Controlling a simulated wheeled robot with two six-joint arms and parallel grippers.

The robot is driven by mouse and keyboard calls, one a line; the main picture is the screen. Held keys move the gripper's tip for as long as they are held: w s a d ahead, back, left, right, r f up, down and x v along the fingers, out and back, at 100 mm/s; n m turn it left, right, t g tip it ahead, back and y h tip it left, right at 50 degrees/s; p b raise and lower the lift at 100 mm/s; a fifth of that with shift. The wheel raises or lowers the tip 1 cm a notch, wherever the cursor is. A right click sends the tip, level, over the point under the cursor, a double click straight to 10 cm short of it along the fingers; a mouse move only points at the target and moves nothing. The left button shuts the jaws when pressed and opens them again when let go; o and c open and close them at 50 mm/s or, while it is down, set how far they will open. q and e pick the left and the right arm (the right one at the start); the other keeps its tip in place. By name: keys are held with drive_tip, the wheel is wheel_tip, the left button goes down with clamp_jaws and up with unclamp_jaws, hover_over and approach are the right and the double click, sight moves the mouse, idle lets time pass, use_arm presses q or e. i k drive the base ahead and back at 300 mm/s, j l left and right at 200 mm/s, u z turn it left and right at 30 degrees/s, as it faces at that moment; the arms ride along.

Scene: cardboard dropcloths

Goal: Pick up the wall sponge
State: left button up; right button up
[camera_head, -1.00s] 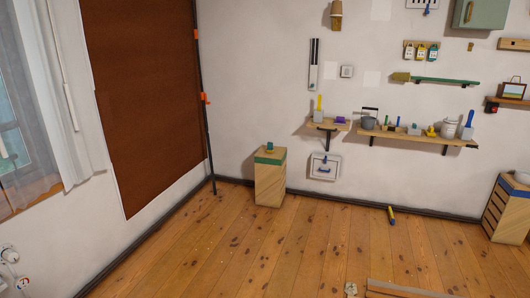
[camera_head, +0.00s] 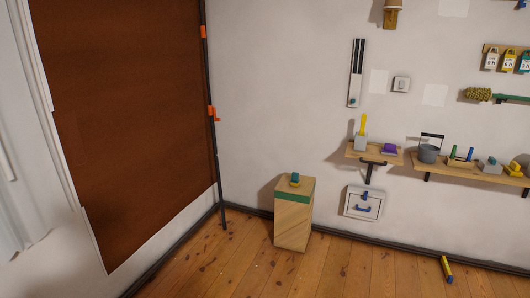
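Several small sponge-like things show, and I cannot tell for certain which is the wall sponge. A small teal and yellow block (camera_head: 295,180) sits on top of an upright wooden box (camera_head: 292,225) with a green band, standing on the floor near the corner. A purple block (camera_head: 389,149) lies on the short wall shelf (camera_head: 362,150), right of a grey pot with a yellow handle (camera_head: 361,138). A yellow item (camera_head: 514,169) is on the longer shelf at the right. Neither of my grippers is in view.
A brown panel (camera_head: 130,120) covers the left wall, with a black pole (camera_head: 213,130) at its right edge. A white drawer-like box (camera_head: 363,203) is on the wall below the short shelf. A yellow and blue tool (camera_head: 446,268) lies on the floor. The floor before the wooden box is clear.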

sight(295, 181)
drive_tip(key=i+z, duration=0.2)
drive_tip(key=i, duration=0.7)
drive_tip(key=i+j+z, duration=0.1)
drive_tip(key=i+z, duration=0.15)
drive_tip(key=i, duration=0.65)
drive_tip(key=i+l, duration=0.15)
drive_tip(key=i, duration=0.4)
drive_tip(key=i+l, duration=0.2)
drive_tip(key=i, duration=0.35)
drive_tip(key=i+l, duration=0.15)
drive_tip(key=i, duration=0.35)
